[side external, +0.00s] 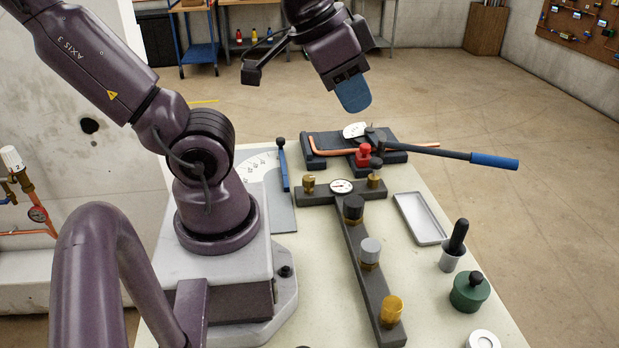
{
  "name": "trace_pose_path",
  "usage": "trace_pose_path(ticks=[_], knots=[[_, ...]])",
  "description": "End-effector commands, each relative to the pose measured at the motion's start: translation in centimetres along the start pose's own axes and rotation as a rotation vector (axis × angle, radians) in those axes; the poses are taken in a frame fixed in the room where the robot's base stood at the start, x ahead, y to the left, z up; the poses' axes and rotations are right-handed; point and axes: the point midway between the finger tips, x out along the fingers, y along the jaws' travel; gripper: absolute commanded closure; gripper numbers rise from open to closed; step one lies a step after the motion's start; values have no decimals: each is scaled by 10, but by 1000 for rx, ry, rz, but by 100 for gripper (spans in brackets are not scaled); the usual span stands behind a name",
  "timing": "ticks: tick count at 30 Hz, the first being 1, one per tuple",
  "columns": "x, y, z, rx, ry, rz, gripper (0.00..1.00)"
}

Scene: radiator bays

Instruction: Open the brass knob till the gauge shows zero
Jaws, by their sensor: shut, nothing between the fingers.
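A dark T-shaped bar (356,250) lies on the bench. A small round white gauge (341,186) sits on its crosspiece; its reading is too small to tell. Along the stem are a black knob (353,207), a grey knob (370,250) and a yellow-brass knob (391,309) at the near end. My gripper (353,97) is shut and empty, high above and behind the crosspiece, apart from every knob.
A pipe bender with a blue-handled lever (493,160) and a copper pipe (318,147) stands behind the bar. A grey tray (420,219), a black-handled tool (455,240) and a green weight (469,292) are at right.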

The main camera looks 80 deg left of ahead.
Motion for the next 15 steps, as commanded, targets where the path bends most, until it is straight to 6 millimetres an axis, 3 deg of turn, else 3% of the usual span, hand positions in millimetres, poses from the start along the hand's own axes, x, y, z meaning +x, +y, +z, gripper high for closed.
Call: trace_pose_path(ticks=[1,4,7,11,15], knots=[[0,0,0,-1,0,-1,88],[2,-7,0,-32,-10,-17,66],[15,-27,4,-120,-82,-60,43],[42,-72,14,-285,-230,-129,43],[72,-126,32,-291,-374,-137,43]])
